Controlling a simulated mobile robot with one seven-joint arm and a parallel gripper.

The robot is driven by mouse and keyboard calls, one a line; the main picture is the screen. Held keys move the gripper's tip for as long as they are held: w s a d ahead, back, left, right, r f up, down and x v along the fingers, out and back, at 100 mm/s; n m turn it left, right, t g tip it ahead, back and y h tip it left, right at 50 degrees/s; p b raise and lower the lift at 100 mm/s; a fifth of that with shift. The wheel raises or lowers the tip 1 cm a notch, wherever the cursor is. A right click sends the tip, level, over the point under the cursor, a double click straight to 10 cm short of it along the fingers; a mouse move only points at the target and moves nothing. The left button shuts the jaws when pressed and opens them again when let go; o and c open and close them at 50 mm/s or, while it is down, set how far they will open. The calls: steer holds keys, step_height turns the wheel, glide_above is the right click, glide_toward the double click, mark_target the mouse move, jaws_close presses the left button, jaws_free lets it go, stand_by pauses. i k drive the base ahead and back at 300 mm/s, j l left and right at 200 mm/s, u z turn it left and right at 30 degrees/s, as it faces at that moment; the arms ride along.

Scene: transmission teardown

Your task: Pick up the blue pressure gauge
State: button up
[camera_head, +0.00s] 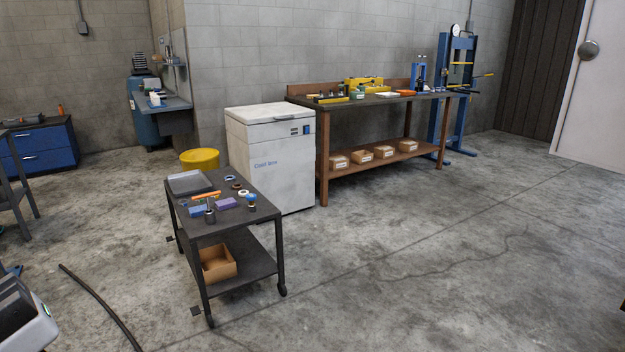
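I cannot make out the blue pressure gauge for sure at this distance. A dark metal cart (241,227) stands in the left middle of the view with several small parts on its top. Among them are a blue block (198,211), a purple block (228,203) and a small dark round part with some blue on it (251,201) near the right edge; I cannot tell whether that is a gauge. A white round dial (456,30) sits on the blue press at the back. My gripper is not in view.
A white chest (272,160) stands behind the cart. A long workbench (323,140) with tools and a blue press (454,100) are along the back wall. A black hose (95,300) lies on the floor at left. The floor at right is clear.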

mark_target(251, 197)
steer(key=i+l+u, duration=0.1)
steer(key=i+u, duration=0.35)
steer(key=i, duration=0.75)
steer(key=i+u, duration=0.1)
steer(key=i, duration=0.75)
steer(key=i+l+u, duration=0.1)
steer(key=i, duration=0.8)
